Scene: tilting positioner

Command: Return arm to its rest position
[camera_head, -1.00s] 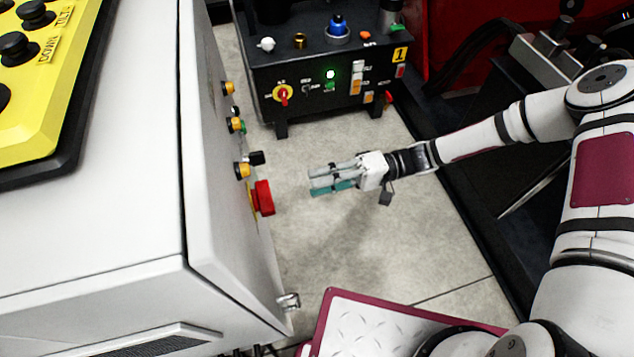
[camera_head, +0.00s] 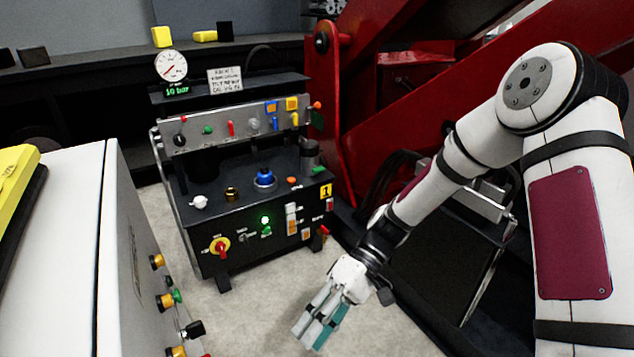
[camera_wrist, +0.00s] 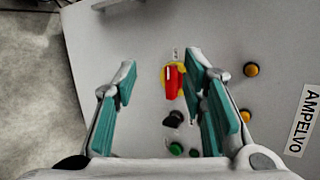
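My gripper (camera_head: 318,318) hangs over the bare floor at the bottom middle of the head view, below and to the right of the black control unit. Its arm comes in from the right. In the wrist view my gripper (camera_wrist: 158,95) shows two teal-padded fingers standing well apart with nothing held between them. Past the fingers is a light grey cabinet face with a red handle on a yellow plate (camera_wrist: 174,82), which appears at a distance and not gripped.
A white cabinet (camera_head: 60,260) with side buttons stands at left. The black control unit (camera_head: 255,215) with a gauge (camera_head: 171,66) stands ahead. A red machine frame (camera_head: 410,75) is behind my arm. Floor (camera_head: 260,310) between them is clear.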

